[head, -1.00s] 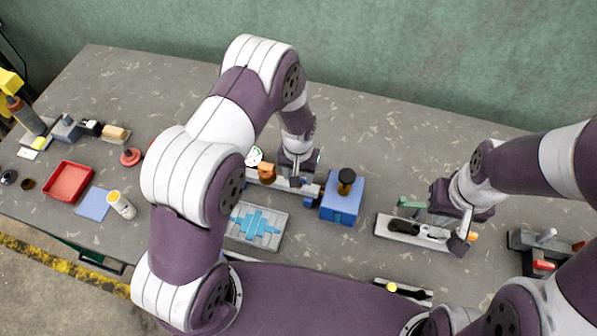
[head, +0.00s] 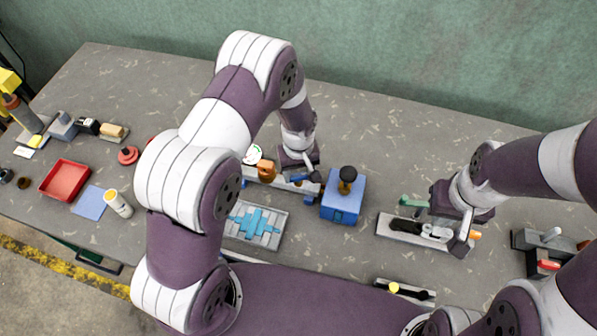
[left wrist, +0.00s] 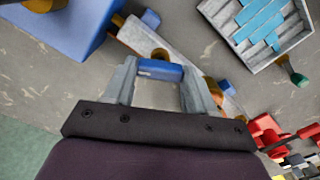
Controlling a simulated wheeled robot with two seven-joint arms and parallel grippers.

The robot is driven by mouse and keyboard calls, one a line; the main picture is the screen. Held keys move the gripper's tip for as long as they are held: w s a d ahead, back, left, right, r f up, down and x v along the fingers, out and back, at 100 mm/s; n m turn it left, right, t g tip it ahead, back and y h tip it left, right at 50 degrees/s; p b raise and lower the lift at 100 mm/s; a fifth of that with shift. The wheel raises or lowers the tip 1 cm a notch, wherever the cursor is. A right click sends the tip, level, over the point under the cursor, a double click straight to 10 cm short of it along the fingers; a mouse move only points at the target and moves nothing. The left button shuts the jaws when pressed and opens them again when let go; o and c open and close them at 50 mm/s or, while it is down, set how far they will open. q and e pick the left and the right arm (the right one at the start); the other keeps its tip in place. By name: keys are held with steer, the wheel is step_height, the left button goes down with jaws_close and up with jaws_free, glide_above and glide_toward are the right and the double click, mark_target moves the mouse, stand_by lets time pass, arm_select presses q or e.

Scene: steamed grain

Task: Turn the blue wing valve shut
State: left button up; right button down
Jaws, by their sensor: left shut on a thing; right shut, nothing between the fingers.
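The blue wing valve (left wrist: 160,70) sits on a grey fixture (head: 283,185). My left gripper (left wrist: 160,82) is shut on its blue wing, with one grey finger at each end in the left wrist view. In the head view, my left gripper (head: 302,179) is over the right part of the fixture and partly hides the valve. My right gripper (head: 463,238) is shut and empty, above the right end of a grey plate (head: 395,232) with a green lever, away from the valve.
A blue box (head: 342,203) with a black knob stands just right of the fixture. A grey tray (head: 236,237) with light blue pieces lies in front. A brass part (head: 267,170) and a white gauge (head: 252,154) are on the fixture's left. A red tray (head: 65,180) lies far left.

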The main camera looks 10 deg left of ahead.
mark_target(299, 175)
arm_select(q)
steer(key=n+b, duration=0.1)
steer(key=n, duration=0.5)
steer(key=n+b, duration=0.1)
steer(key=n, duration=0.5)
stand_by(0.7)
steer(key=o, duration=1)
steer(key=shift+o, duration=0.2)
steer(key=shift+r, duration=0.1)
step_height(299, 175, up, 13)
steer(key=b, duration=0.3)
steer(key=shift+f, duration=0.2)
